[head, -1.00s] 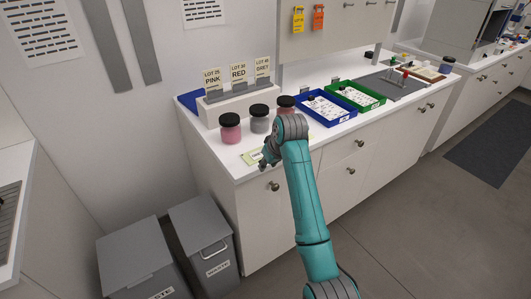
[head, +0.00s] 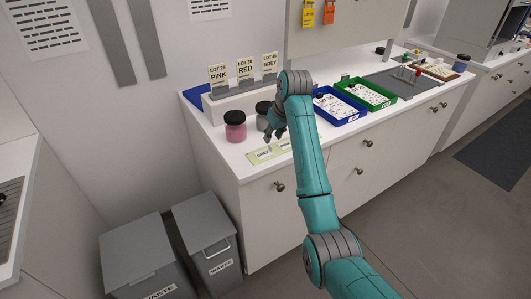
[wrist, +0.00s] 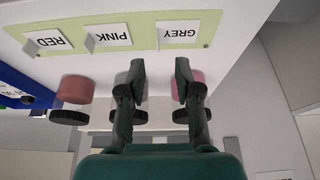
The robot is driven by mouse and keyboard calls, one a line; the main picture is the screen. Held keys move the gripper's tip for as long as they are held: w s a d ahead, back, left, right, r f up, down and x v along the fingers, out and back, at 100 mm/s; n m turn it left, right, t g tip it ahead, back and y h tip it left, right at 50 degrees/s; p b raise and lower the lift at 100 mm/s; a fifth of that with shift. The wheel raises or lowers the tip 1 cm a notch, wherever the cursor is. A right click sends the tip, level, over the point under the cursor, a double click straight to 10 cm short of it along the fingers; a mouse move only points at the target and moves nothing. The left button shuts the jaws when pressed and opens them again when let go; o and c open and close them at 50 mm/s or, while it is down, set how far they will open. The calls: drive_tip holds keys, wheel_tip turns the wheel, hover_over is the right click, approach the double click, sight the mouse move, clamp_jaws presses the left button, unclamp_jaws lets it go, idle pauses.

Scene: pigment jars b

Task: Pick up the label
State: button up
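A pale green strip (head: 256,156) lies on the counter near its front edge. My gripper (head: 275,136) is just above and behind the strip, partly in front of the jars. In the wrist view my gripper (wrist: 160,70) has its two fingers apart with nothing between them. Their tips point toward the strip, between PINK and GREY, and look apart from it.
A pink jar (head: 235,130) and a grey jar (head: 262,122) stand behind the strip; a reddish jar (wrist: 76,88) shows in the wrist view. Behind is a stand with lot cards (head: 245,73). Blue (head: 341,122) and green (head: 377,105) trays stand to the right.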

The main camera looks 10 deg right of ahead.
sight(264, 151)
drive_tip(key=shift+d+x, duration=0.2)
drive_tip(key=shift+x, duration=2.8)
drive_tip(key=shift+s, duration=0.2)
clamp_jaws()
